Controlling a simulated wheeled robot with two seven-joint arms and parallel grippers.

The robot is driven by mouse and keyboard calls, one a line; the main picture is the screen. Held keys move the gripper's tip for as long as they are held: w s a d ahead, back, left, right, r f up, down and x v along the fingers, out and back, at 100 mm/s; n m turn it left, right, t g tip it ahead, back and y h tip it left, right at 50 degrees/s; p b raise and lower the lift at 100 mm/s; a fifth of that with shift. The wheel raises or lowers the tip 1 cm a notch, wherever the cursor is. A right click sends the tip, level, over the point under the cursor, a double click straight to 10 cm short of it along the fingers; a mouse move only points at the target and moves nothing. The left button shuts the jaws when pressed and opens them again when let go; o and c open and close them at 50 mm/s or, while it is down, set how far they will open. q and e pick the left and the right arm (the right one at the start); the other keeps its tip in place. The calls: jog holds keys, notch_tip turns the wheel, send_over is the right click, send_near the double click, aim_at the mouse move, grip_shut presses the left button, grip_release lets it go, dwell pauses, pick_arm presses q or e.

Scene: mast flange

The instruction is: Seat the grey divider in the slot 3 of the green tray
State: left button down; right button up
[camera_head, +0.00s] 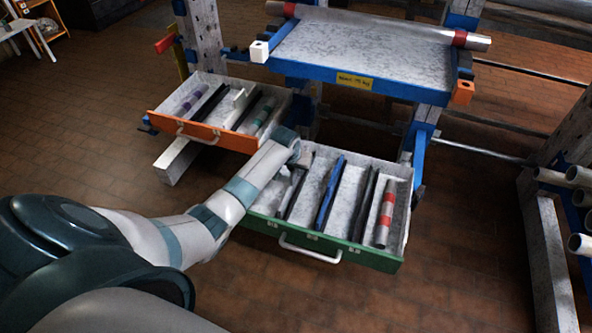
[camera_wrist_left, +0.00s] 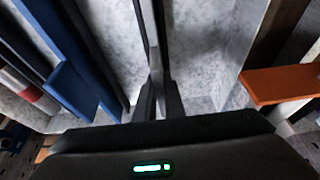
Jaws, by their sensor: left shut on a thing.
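The green tray (camera_head: 373,259) is a pulled-out drawer with a green front and a white handle. Thin upright dividers part its light grey inside. My left gripper (camera_head: 295,170) is over the left part of the tray, partly hidden by its own arm. A blue divider (camera_head: 329,190) stands to the right. My right gripper is not in view.
A striped red and grey tube (camera_head: 385,215) lies in the tray's right compartment. An orange-fronted drawer (camera_head: 205,133) is close on the left. A blue-edged shelf (camera_head: 365,55) overhangs behind. Floor in front is clear.

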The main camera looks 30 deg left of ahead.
pick_arm(q)
jog(key=c, duration=1.8)
grip_release()
jog(key=shift+c, duration=0.2)
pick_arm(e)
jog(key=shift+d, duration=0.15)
